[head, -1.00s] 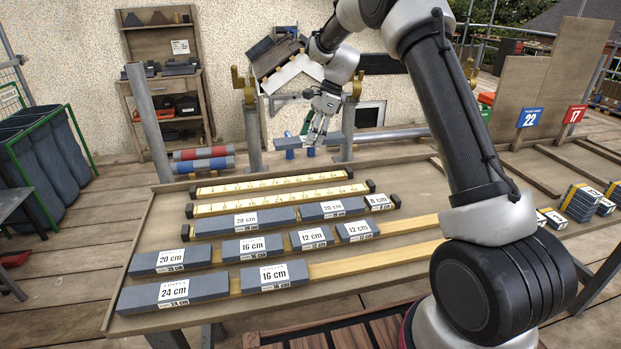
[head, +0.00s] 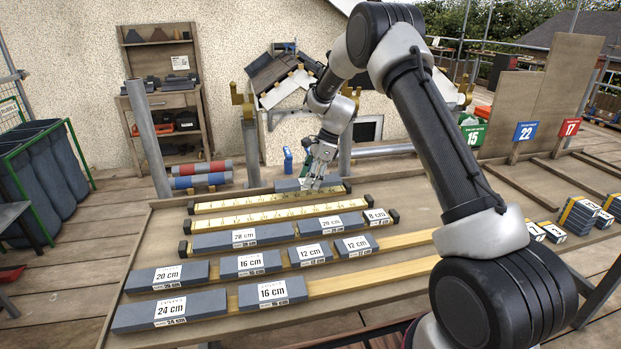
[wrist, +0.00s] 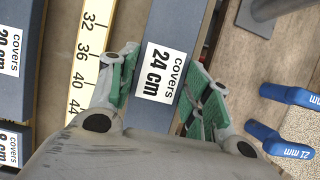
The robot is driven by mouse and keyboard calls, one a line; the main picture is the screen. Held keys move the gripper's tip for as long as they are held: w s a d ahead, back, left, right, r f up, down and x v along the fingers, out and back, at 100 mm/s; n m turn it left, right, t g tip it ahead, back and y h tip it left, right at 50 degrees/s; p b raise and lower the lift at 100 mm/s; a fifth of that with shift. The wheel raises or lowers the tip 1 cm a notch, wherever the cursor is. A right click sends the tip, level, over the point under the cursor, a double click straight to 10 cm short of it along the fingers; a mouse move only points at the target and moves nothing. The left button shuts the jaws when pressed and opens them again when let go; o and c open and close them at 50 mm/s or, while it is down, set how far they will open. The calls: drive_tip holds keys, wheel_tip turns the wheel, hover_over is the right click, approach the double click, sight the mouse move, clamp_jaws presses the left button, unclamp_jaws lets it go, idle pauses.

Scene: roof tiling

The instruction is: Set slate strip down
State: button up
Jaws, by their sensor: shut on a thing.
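My gripper (head: 318,170) is shut on a grey slate strip (head: 288,184), its green-padded fingers on either long side in the wrist view. This strip (wrist: 182,30) has a white label reading "covers 24 cm". In the head view it is low over the back edge of the bench, at the rearmost yellow measuring rail (head: 265,200). In the wrist view it lies roughly parallel to a yellow scale (wrist: 92,45) marked 32 to 44, just right of it. I cannot tell whether the strip touches what is below.
A second yellow rail (head: 270,217) lies in front. Closer rows hold labelled strips, including a 24 cm strip (head: 140,313) and a 16 cm strip (head: 290,298). Blue-handled tools (wrist: 290,96) lie right of the strip in the wrist view. Metal posts (head: 251,150) stand behind the bench.

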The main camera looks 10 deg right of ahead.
drive_tip(key=shift+f, duration=0.1)
drive_tip(key=shift+f, duration=0.5)
drive_tip(key=o, duration=1.2)
drive_tip(key=shift+o, duration=0.2)
